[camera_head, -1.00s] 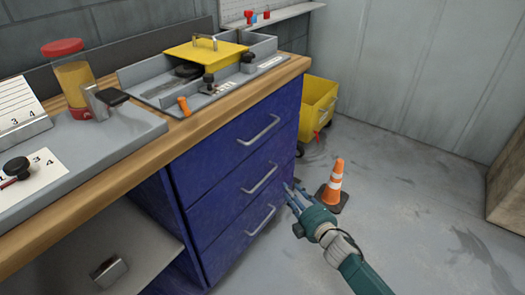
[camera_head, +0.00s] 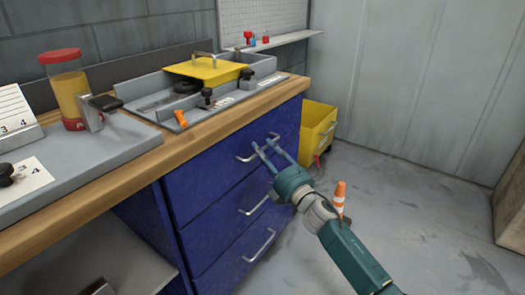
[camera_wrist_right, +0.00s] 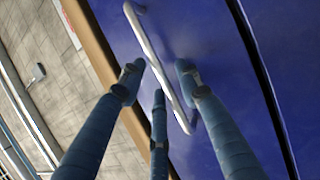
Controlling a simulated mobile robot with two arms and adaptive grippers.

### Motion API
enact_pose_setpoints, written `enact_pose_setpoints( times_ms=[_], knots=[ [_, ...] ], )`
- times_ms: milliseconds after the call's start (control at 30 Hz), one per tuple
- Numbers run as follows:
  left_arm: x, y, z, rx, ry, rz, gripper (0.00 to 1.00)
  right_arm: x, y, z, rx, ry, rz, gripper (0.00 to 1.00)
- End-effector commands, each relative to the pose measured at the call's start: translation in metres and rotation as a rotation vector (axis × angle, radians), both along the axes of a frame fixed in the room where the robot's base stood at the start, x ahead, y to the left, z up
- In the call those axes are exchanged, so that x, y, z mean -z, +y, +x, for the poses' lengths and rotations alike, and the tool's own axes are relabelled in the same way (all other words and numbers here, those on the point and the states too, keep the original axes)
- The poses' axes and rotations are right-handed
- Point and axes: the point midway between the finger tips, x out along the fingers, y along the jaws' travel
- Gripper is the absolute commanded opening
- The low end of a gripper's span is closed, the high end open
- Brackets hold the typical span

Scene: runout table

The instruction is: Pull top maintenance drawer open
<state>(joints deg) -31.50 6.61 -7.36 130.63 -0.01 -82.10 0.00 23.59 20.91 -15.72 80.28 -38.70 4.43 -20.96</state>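The top maintenance drawer (camera_head: 218,160) is a blue front flush in the cabinet under the wooden bench top. Its silver bar handle (camera_head: 245,157) shows at the drawer's middle, partly behind my fingers. My right gripper (camera_head: 264,147) is at this handle, with its fingers spread. In the right wrist view, the handle (camera_wrist_right: 157,70) runs diagonally between the open fingers of my right gripper (camera_wrist_right: 158,88), with two fingers on one side and one on the other. Whether any finger touches it I cannot tell. My left gripper is not in view.
Two lower drawers with handles (camera_head: 255,203) (camera_head: 258,245) are shut below. A yellow bin (camera_head: 318,128) stands right of the cabinet, and an orange cone (camera_head: 340,192) is partly behind my right arm. Open floor lies to the right.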

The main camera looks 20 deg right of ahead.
Motion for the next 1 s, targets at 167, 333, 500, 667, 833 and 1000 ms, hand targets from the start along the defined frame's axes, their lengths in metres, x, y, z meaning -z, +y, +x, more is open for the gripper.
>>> enact_pose_setpoints(
  times_ms=[167,333,500,667,833,1000],
  knots=[
    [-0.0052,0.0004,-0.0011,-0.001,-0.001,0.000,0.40,-0.0022,0.0030,0.0107,0.000,0.000,0.000,0.34],
    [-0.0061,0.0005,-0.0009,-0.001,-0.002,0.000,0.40,-0.0020,0.0031,0.0114,0.000,0.001,0.000,0.34],
    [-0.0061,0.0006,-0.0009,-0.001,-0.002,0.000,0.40,-0.0020,0.0031,0.0112,0.000,0.001,0.000,0.18],
    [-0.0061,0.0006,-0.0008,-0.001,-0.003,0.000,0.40,-0.0018,0.0032,0.0111,0.000,0.001,0.000,0.00],
    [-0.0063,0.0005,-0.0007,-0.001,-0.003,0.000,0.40,-0.0015,0.0031,0.0106,-0.001,0.001,0.001,0.00],
    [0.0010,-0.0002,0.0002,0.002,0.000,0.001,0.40,-0.0010,-0.0030,0.0023,-0.001,0.004,-0.001,0.00]
  ],
)
